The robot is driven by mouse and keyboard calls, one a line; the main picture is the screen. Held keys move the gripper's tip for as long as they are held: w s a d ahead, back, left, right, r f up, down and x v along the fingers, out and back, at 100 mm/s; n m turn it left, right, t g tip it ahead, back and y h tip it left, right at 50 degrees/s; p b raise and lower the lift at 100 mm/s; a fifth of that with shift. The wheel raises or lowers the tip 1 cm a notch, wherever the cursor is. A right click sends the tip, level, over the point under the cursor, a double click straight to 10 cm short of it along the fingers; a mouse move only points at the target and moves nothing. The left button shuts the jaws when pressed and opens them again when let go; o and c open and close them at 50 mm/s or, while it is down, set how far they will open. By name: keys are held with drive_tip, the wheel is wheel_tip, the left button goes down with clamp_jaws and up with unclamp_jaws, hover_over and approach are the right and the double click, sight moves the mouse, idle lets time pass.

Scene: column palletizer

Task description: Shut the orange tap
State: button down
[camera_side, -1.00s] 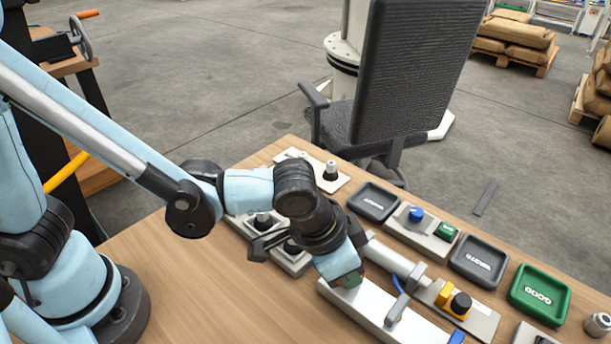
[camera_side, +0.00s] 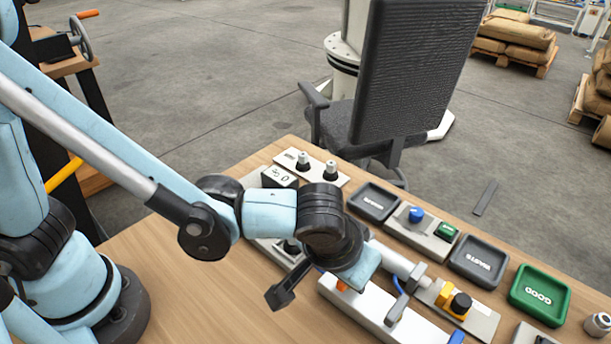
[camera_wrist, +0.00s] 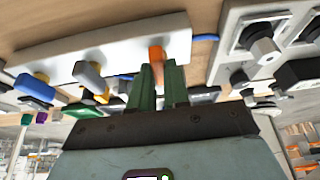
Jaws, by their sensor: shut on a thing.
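The orange tap (camera_wrist: 156,52) is on a long white bar (camera_wrist: 100,50), which lies on the wooden table. My gripper (camera_wrist: 159,72) has its green fingers at the tap's handle, shut on it, one finger on each side. In the side view a small bit of the orange tap (camera_side: 342,286) shows under my wrist, at the left end of the white bar (camera_side: 372,309). My fingers and wrist hide most of the tap there, and the handle's exact angle is hard to tell.
Grey (camera_side: 396,311) and blue (camera_side: 457,337) tap handles stand along the same bar. A panel with a yellow-and-black knob (camera_side: 460,304) lies behind it. Dark trays (camera_side: 372,202) and a green tray (camera_side: 540,294) line the far edge. The table's front left is clear.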

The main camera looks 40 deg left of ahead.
idle(0.3)
drive_tip(key=c, duration=1.1)
unclamp_jaws()
drive_tip(key=v, duration=1.2)
